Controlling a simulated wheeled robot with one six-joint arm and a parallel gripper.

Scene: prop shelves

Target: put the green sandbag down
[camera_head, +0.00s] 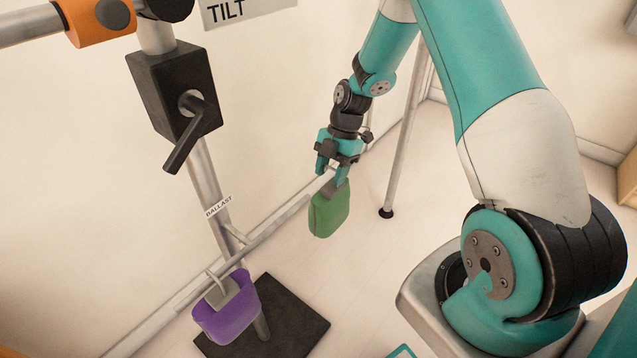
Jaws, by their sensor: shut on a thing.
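The green sandbag (329,211) hangs from my gripper (332,174) near the middle of the head view. My gripper is shut on the grey tab at the sandbag's top and points down. The sandbag appears to be in the air above the pale floor, with nothing else touching it; its exact height is hard to tell.
A purple sandbag (228,308) hangs at lower left by a stand's pole labelled BALLAST (218,206). A dark square base plate (290,318) lies beneath it. A black clamp with a lever (177,95) is at upper left. A thin stand leg (404,145) is behind the sandbag.

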